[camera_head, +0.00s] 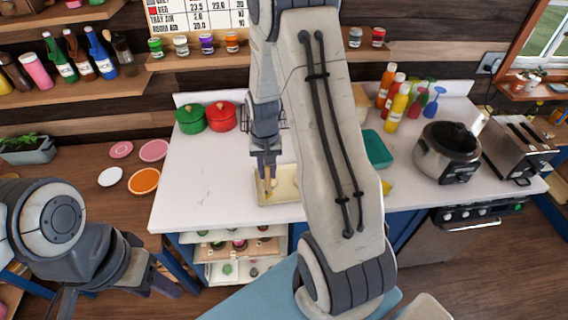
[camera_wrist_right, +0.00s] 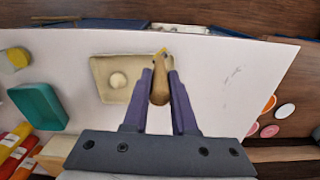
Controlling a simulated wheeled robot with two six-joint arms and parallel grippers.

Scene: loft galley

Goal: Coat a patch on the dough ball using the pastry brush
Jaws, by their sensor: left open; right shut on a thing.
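The dough ball (camera_wrist_right: 118,80) is a small pale round lump in a shallow cream tray (camera_wrist_right: 106,94) in the right wrist view. The tray (camera_head: 280,196) also shows on the white counter in the head view, where I cannot make out the ball clearly. My right gripper (camera_wrist_right: 160,84) is shut on the pastry brush (camera_wrist_right: 160,88), whose tan handle sits between the purple fingers. The brush's far end lies beside the tray's edge in the wrist view, apart from the ball. My left gripper (camera_head: 124,286) is open and empty at the lower left, away from the counter.
Green (camera_head: 190,119) and red (camera_head: 222,116) pots stand left on the counter. A teal container (camera_head: 377,150), bottles (camera_head: 398,108), a cooker (camera_head: 447,152) and a toaster (camera_head: 518,150) stand right. My right arm blocks the middle. The counter's left part is clear.

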